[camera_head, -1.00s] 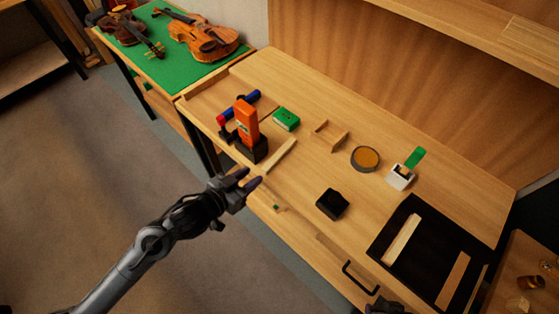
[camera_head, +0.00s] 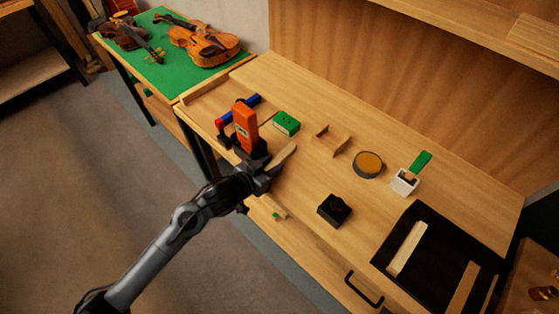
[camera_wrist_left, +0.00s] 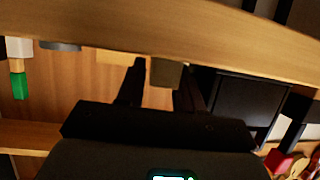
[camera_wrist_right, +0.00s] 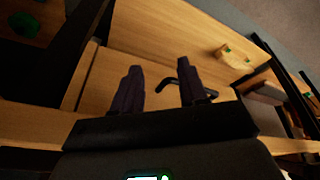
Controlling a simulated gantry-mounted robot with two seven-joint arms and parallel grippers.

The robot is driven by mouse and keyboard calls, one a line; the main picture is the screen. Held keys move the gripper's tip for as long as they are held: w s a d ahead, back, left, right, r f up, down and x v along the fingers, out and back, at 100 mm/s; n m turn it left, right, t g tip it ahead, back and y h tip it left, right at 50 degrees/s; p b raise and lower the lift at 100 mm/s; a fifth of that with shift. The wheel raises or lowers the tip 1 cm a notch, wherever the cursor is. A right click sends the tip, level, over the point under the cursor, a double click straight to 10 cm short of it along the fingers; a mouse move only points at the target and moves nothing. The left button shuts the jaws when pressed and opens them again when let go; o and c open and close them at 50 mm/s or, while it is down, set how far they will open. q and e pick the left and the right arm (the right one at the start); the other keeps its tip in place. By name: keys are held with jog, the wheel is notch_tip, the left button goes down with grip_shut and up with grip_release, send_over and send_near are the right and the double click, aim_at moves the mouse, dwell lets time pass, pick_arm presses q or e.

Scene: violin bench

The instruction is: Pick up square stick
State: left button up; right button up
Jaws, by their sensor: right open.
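The square stick (camera_head: 283,156), a pale wooden bar, lies on the bench beside the orange device. My left gripper (camera_head: 268,172) is at the stick's near end in the head view. In the left wrist view, the stick's end (camera_wrist_left: 167,73) sits between the two fingers of my left gripper (camera_wrist_left: 160,82). The gap on each side is too small and dark to tell whether the fingers press on it. My right gripper (camera_wrist_right: 160,87) is open and empty in the right wrist view, near a black drawer handle (camera_wrist_right: 183,88); it is out of the head view.
The orange device (camera_head: 245,125) stands close behind the left gripper. A green box (camera_head: 286,123), wooden bracket (camera_head: 331,137), round tin (camera_head: 368,164), white holder (camera_head: 404,182), black block (camera_head: 334,210) and black tray (camera_head: 431,224) are spread over the bench. Violins (camera_head: 203,43) lie on a green table.

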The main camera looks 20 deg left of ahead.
pick_arm(q)
jog(key=shift+w+d, duration=0.1)
jog(key=shift+c, duration=0.4)
grip_shut()
